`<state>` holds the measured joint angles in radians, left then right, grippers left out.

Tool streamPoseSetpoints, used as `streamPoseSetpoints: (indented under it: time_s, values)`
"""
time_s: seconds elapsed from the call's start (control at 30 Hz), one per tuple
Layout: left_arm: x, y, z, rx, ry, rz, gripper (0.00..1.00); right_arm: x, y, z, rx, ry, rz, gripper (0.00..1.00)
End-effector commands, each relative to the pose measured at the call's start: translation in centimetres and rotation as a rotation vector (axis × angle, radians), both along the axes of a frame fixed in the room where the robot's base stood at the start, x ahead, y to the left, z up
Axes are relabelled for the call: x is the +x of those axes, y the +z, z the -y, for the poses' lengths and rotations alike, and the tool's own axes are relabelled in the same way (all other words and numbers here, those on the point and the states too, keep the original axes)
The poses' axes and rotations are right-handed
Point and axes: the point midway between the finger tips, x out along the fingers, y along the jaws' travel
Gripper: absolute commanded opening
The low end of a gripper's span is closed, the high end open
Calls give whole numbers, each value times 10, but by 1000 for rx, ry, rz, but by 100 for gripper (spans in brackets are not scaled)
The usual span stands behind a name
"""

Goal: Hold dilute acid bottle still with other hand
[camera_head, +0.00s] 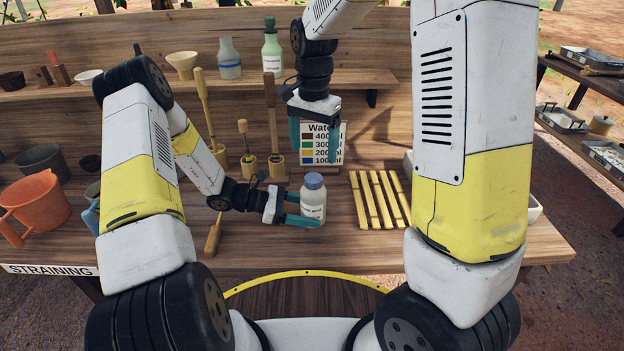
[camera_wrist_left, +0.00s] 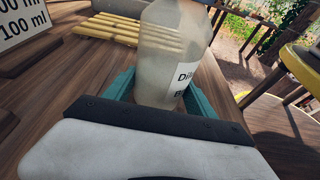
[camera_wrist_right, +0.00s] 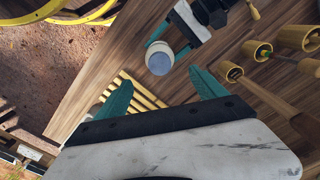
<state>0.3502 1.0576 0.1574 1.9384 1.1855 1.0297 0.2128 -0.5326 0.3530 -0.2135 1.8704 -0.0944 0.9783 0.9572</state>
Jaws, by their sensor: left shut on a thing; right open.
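The dilute acid bottle (camera_head: 312,203) stands upright on the bench, a clear bottle with a white label and a blue-grey cap. My left gripper (camera_head: 303,208) is shut around its body from the left. In the left wrist view the bottle (camera_wrist_left: 172,50) sits between the teal fingers (camera_wrist_left: 155,92), its label partly hidden. My right gripper (camera_head: 314,140) is open and empty, pointing down above and behind the bottle, in front of the water sign. In the right wrist view the bottle's cap (camera_wrist_right: 159,60) shows beyond the open fingers (camera_wrist_right: 160,92), not between them.
A water sign (camera_head: 335,152) stands behind the bottle. Yellow slats (camera_head: 379,200) lie to its right. Wooden holders with tools (camera_head: 248,160) stand to the left. Two bottles (camera_head: 272,52) stand on the shelf. An orange jug (camera_head: 38,203) is at far left. The front right bench is clear.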

Motion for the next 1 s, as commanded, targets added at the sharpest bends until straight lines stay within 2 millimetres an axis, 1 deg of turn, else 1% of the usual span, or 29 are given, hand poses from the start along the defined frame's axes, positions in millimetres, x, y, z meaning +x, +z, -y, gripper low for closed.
streamPoseSetpoints:
  time_s: [0.03, 0.1, 0.2, 0.3, 0.53, 0.57, 0.6, 0.67, 0.7, 1.0]
  values:
    - [0, 0, 0, -1, 0, 0, 0, 1, 10, -1, 1, 1, 3, 81]
    - [0, 0, 0, -1, 0, 0, 0, 0, 19, 0, 1, 1, 2, 81]
    - [0, 0, 0, -1, 0, 0, 0, 0, 28, 0, 1, 1, 1, 81]
    - [0, 0, 0, -1, 0, 0, 0, 0, 32, 0, 0, 0, 0, 81]
    - [0, 0, 0, -1, 0, 0, 0, 0, 32, 0, 0, 0, -1, 81]
    - [0, 0, 0, -1, 0, 0, 68, 0, 32, 0, 0, 0, -1, 81]
    - [0, 0, 0, -1, 0, 0, 76, 0, 32, 0, 0, 0, -1, 81]
    - [0, 0, 0, -1, 0, 0, 88, 0, 32, 0, 0, 0, -1, 81]
    - [0, 0, 0, -1, 0, 0, 90, 0, 32, 0, 0, 0, -1, 81]
    - [0, 0, -1, 0, 1, 0, 90, 0, 32, 0, 0, 0, -1, 81]
